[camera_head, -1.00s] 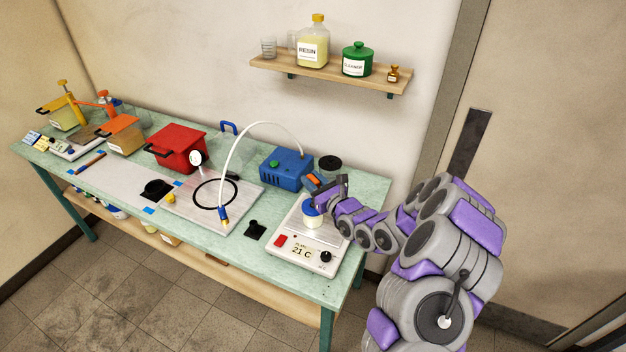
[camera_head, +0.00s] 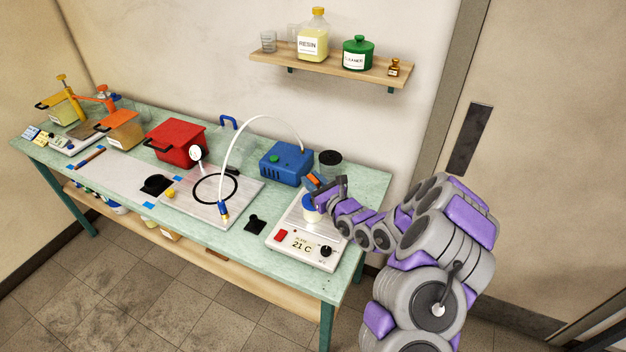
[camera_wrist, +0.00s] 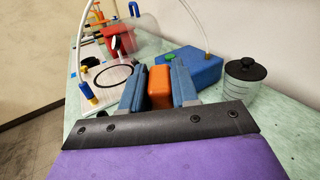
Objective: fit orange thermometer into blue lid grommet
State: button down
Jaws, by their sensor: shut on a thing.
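My gripper (camera_head: 317,186) is above the white hotplate (camera_head: 313,255) at the right end of the bench. Its blue fingers are shut on the orange thermometer (camera_wrist: 160,86), which also shows as a small orange patch in the head view (camera_head: 313,179). The jar with the blue lid (camera_head: 311,203) stands on the hotplate just below my gripper. The lid's grommet and the thermometer's lower end are hidden, so I cannot tell whether they touch. The wrist view does not show the jar.
A blue pump box (camera_head: 286,162) with a white hose stands behind the hotplate. A black-lidded jar (camera_wrist: 245,80) is to the right of that box. A red pot (camera_head: 178,143) and a plate with a black ring (camera_head: 245,190) lie to the left. A wall shelf (camera_head: 330,67) holds bottles.

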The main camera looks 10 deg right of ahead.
jog(key=shift+f, duration=0.1)
jog(key=c, duration=0.8)
grip_release()
jog(key=p+v, duration=0.2)
jog(key=v, duration=1.5)
jog(key=shift+s+d, duration=0.1)
jog(key=shift+s, duration=0.05)
